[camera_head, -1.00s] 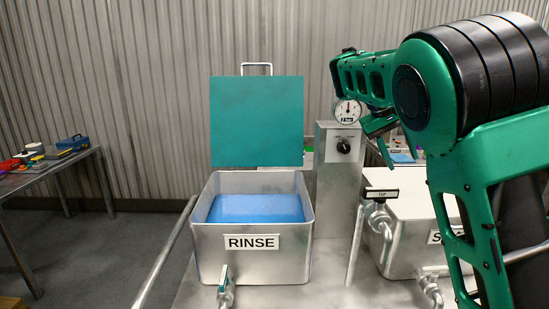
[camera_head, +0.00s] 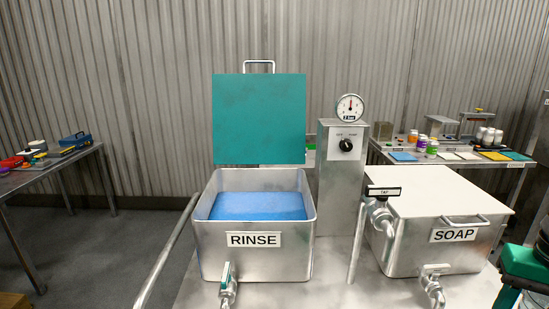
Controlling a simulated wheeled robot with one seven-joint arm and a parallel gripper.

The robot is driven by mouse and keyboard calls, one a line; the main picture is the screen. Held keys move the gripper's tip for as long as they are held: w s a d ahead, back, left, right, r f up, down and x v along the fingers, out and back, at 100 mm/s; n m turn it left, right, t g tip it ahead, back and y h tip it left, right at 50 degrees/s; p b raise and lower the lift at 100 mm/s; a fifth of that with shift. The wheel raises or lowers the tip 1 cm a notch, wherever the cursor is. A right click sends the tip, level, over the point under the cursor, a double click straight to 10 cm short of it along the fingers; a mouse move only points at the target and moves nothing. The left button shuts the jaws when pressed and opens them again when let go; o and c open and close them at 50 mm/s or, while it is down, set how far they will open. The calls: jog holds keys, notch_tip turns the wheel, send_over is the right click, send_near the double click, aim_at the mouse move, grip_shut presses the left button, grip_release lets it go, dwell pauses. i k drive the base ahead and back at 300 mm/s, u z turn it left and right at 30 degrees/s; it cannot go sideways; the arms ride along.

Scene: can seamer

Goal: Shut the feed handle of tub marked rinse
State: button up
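The tub marked RINSE (camera_head: 255,258) is an open metal box with blue liquid inside. Its teal lid (camera_head: 258,118) stands raised behind it. A small pipe valve at the tub's lower front carries a green handle (camera_head: 226,272) that points roughly upright; the pipe's lower end is cut off by the picture's bottom edge. No label on this handle is readable. My gripper is out of view; only a green part of my arm shows at the right edge.
The tub marked SOAP (camera_head: 405,245) stands right, lid closed, with its own valve (camera_head: 434,272). A pipe with a TAP handle (camera_head: 383,192) rises between the tubs. A control post (camera_head: 343,190) with dial and gauge (camera_head: 350,107) stands behind. Side tables hold small items.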

aim_at(225, 278)
jog(key=k, duration=1.3)
jog(key=u, duration=0.4)
jog(key=i, duration=0.65)
jog(key=u, duration=0.65)
jog(key=i, duration=0.4)
jog(key=u, duration=0.1)
